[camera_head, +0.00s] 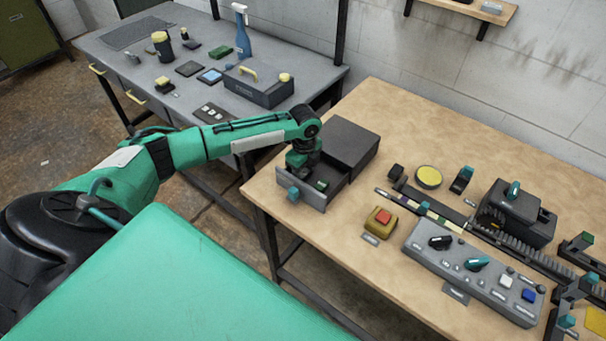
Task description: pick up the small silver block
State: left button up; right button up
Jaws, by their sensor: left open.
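I cannot make out a small silver block in this view. A dark grey drawer box (349,139) stands on the wooden table, with its drawer (322,202) pulled out toward the front edge. My left gripper (299,170) is open and points down over the open drawer. It hides part of the inside, so I cannot tell whether anything lies between the fingers. A small dark green piece (321,185) shows in the drawer beside the gripper. My right gripper is out of view.
The wooden table (340,240) also bears a red button on a yellow base (382,218), a grey control panel (470,270), a yellow disc (428,177) and a dark toothed track machine (515,215). A grey workbench (150,60) with tools stands behind my left arm.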

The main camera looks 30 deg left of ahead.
pick_arm(q)
jog(key=c, duration=0.8)
